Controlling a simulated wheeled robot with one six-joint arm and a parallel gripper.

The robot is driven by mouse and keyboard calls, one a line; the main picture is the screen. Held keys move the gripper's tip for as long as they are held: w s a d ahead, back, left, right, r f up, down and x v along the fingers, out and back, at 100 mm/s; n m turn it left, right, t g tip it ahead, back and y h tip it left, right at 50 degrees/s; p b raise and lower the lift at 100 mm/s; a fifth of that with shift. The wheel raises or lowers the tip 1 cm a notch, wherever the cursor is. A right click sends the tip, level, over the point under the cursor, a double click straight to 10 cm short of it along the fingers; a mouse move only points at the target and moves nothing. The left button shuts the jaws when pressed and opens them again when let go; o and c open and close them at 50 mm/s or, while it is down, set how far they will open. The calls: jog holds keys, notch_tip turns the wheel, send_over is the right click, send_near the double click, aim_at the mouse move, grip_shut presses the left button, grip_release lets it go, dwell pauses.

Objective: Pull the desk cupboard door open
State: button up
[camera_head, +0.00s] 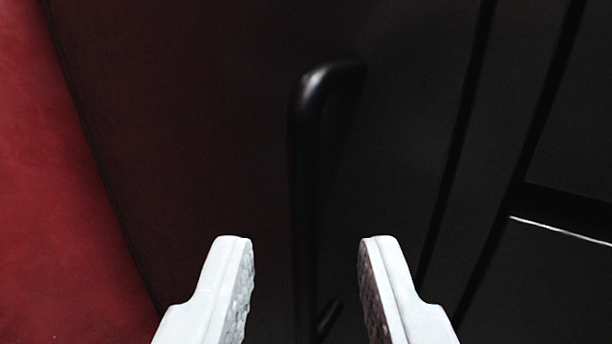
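The cupboard door (190,110) is a dark panel that fills the middle of the view and looks shut. Its black bar handle (304,170) runs upright down the panel, bending in to the door at its top and near the bottom edge of the view. My gripper (308,255) is open, with its two white fingers apart. The lower part of the handle shows between the fingers, with a gap on each side. I cannot tell how far the fingertips are from the door.
A red surface (45,200) lies along the left, beside the door's edge. Dark panels with seams (500,130) stand to the right, and a thin bright line (562,230) shows there.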

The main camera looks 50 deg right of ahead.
jog(key=shift+x, duration=1.35)
grip_shut()
